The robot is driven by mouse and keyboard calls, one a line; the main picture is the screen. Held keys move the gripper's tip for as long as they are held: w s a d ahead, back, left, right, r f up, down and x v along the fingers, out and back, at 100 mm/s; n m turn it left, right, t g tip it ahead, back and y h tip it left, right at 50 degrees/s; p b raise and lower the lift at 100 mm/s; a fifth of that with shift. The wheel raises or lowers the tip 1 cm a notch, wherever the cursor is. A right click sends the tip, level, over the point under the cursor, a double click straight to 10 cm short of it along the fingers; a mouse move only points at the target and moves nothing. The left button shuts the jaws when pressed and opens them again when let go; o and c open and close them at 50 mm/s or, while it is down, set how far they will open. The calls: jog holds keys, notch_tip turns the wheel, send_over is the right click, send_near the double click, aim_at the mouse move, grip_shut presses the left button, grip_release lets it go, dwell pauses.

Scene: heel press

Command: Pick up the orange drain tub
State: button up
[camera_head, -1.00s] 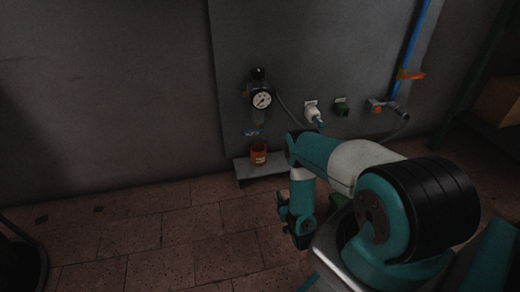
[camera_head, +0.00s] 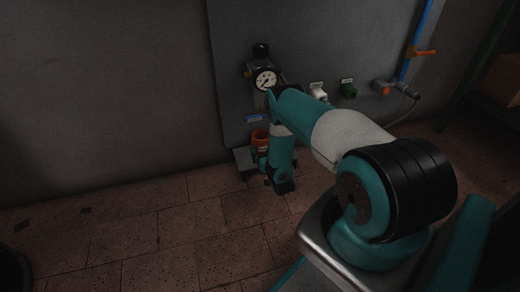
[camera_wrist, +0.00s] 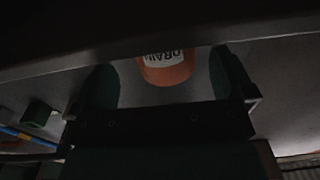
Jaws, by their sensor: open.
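The orange drain tub (camera_head: 261,136) stands on a small grey shelf (camera_head: 242,158) below the gauge, its lower part hidden by my arm in the head view. In the wrist view the tub (camera_wrist: 168,70) appears upside down with a white label. My gripper (camera_wrist: 163,78) is open, with one dark finger on each side of the tub's image and a visible gap to each. I cannot tell how deep the tub sits between the fingers. In the head view my wrist covers most of the gripper.
A pressure gauge (camera_head: 265,79) hangs on the grey wall panel above the tub, with a blue tag (camera_head: 256,118) between them. A white fitting (camera_head: 318,91), a green fitting (camera_head: 348,90) and an orange-handled valve (camera_head: 386,88) are to the right. The tiled floor at left is clear.

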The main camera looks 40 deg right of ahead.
aim_at(258, 137)
jog(key=b+x, duration=0.2)
jog(key=x, duration=0.1)
jog(key=b+x, duration=0.1)
jog(key=b, duration=0.1)
jog(key=shift+w+a+f, duration=0.1)
jog(key=shift+w+f, duration=0.2)
jog(key=shift+w, duration=0.05)
jog(key=shift+w+d+r, duration=0.2)
jog(key=shift+w, duration=0.2)
jog(key=c, duration=1)
jog(key=shift+r, duration=0.15)
jog(key=shift+c, duration=0.2)
